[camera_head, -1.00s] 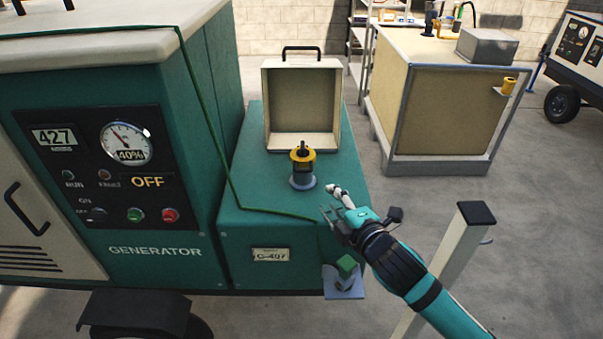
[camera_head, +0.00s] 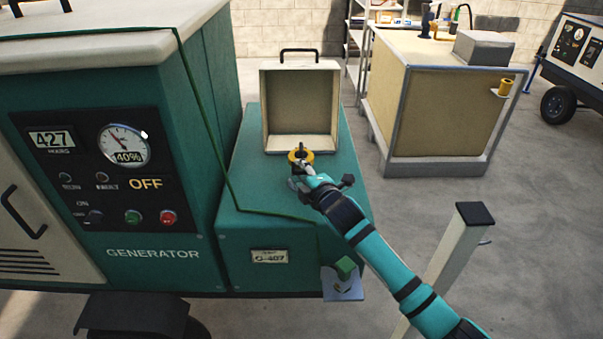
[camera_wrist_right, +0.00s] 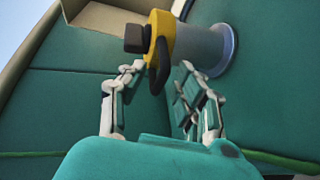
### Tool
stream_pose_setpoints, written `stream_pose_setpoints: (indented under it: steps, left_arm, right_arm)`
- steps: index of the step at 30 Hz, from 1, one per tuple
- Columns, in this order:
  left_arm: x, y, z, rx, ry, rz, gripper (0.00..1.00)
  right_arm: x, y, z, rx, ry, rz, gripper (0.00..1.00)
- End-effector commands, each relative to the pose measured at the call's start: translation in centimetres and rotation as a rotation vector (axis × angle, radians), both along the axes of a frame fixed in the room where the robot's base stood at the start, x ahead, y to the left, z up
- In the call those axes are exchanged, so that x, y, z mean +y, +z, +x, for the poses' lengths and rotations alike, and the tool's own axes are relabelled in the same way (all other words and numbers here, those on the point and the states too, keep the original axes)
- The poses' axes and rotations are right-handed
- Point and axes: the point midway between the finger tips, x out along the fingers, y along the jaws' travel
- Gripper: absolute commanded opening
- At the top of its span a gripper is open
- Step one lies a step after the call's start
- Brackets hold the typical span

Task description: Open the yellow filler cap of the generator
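The yellow filler cap (camera_head: 301,154) sits on a short grey neck on top of the teal generator (camera_head: 155,254), in front of an upright open box-like lid. In the right wrist view the cap (camera_wrist_right: 161,38) shows a black knob and a dark loop, and the grey neck (camera_wrist_right: 205,48) meets a round flange. My right gripper (camera_head: 306,175) is at the near side of the cap. In the right wrist view its two fingers (camera_wrist_right: 161,72) are spread, with the dark loop between their tips. Contact cannot be made out. My left gripper is not in view.
The open beige lid (camera_head: 300,107) with a black handle stands behind the cap. A green cord (camera_head: 213,140) runs down the generator and across its top. A green block on a bracket (camera_head: 344,268) and a pale post (camera_head: 447,260) are nearer. A beige tank (camera_head: 447,115) stands behind right.

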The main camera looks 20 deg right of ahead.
Motion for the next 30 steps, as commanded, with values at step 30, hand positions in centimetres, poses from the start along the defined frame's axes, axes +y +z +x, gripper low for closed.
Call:
stream_pose_setpoints:
  steps: [30]
  left_arm:
    - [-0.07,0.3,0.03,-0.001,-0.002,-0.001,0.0]
  right_arm:
    - [0.05,-0.23,-0.08,0.013,0.001,0.001,0.0]
